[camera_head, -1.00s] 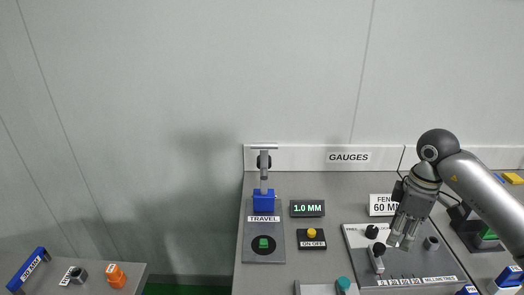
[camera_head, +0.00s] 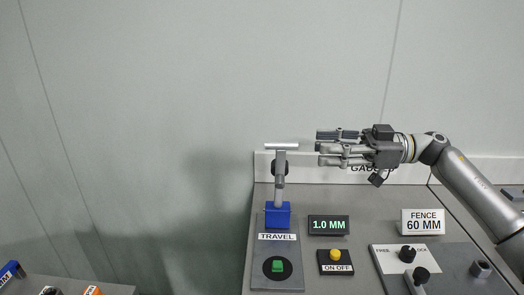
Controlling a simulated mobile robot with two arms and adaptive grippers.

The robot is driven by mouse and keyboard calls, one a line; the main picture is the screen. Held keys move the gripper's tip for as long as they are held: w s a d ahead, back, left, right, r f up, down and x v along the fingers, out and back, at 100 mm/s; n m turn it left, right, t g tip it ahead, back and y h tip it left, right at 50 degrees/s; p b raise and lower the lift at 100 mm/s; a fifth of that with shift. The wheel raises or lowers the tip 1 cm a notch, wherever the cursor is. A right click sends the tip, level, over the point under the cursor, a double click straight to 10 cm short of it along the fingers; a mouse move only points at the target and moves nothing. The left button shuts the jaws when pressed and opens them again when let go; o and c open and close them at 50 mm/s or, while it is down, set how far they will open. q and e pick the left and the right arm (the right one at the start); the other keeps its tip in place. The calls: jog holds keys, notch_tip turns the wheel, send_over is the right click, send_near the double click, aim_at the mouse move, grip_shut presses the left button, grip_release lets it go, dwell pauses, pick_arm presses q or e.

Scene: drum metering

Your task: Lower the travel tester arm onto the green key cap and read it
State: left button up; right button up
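The travel tester (camera_head: 276,245) stands on the gauges bench, with a blue block at its back. Its grey arm (camera_head: 279,180) stands raised, with a light crossbar (camera_head: 281,146) at the top. The green key cap (camera_head: 277,266) sits on a black disc on the tester's plate, uncovered. The display (camera_head: 328,225) beside the tester reads 1.0 MM. My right gripper (camera_head: 322,147) points left, just right of the crossbar and apart from it. Its fingers are spread with nothing between them. My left gripper is out of view.
An ON OFF box with a yellow button (camera_head: 336,255) stands right of the tester. A FENCE 60 MM sign (camera_head: 423,222) and a grey plate with black knobs (camera_head: 408,254) are farther right. A lower surface (camera_head: 112,289) with small items is at bottom left.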

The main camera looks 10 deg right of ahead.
aim_at(279, 145)
jog(key=p+x, duration=0.1)
jog(key=x, duration=0.9)
jog(key=shift+a+r+p, duration=0.1)
jog(key=shift+a+p, duration=0.25)
jog(key=shift+a, duration=0.05)
grip_shut()
